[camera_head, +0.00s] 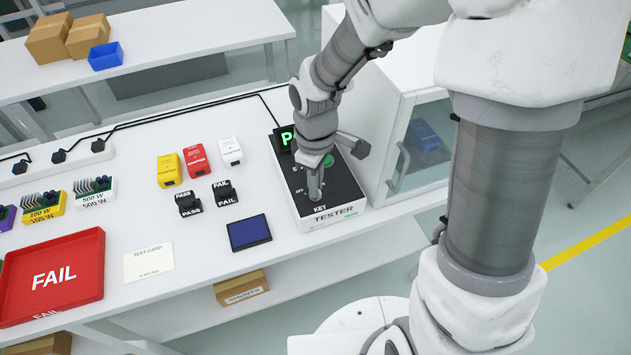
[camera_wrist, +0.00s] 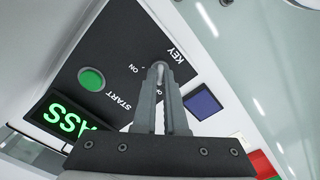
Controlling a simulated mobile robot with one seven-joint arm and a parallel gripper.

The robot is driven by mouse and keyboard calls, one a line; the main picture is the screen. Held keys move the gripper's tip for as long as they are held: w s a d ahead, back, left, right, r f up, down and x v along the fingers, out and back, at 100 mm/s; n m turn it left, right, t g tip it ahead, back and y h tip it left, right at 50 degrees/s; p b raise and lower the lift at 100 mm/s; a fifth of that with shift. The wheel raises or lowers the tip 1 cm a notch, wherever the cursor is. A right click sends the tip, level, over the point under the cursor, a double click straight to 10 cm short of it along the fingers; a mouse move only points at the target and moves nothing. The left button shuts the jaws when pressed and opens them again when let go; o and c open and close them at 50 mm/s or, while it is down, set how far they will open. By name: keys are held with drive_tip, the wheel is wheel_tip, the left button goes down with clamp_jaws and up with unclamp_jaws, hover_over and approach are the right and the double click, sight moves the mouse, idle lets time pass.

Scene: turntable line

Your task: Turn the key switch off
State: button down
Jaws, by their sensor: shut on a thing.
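The tester (camera_head: 347,190) is a white box with a black top panel at the right end of the bench. It also shows in the wrist view (camera_wrist: 112,45). My gripper (camera_head: 316,196) reaches down onto its front part, by the KEY label. In the wrist view my gripper (camera_wrist: 160,75) is shut on the small silver key switch (camera_wrist: 158,65), between the KEY and ON markings. The fingers hide most of the key and part of the OFF marking, so I cannot tell its angle. A green START button (camera_wrist: 91,79) and a lit green PASS display (camera_wrist: 66,119) are beside it.
A dark blue pad (camera_head: 250,232), PASS and FAIL blocks (camera_head: 188,204), a test card (camera_head: 149,262) and a red FAIL tray (camera_head: 53,276) lie left of the tester. A white cabinet (camera_head: 398,125) with a handle stands close on its right.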

drive_tip(key=c, duration=1)
unclamp_jaws()
wheel_tip(320, 180, up, 18)
drive_tip(key=p, duration=0.3)
drive_tip(key=shift+f, duration=0.25)
drive_tip(key=s+d+r+m+t, duration=0.2)
drive_tip(key=s+d+m, duration=0.1)
drive_tip(key=s+m, duration=0.1)
drive_tip(key=s+d+r+m+t, duration=0.1)
drive_tip(key=s+d+r+m, duration=0.2)
drive_tip(key=s+d+m, duration=0.1)
drive_tip(key=s+d+r+m+t+p, duration=0.1)
drive_tip(key=s+d+r+m+t, duration=0.1)
drive_tip(key=s+d+m, duration=0.1)
drive_tip(key=shift+s+d+r+m+t, duration=0.15)
drive_tip(key=shift+s+d+m+t, duration=0.25)
drive_tip(key=shift+s, duration=0.3)
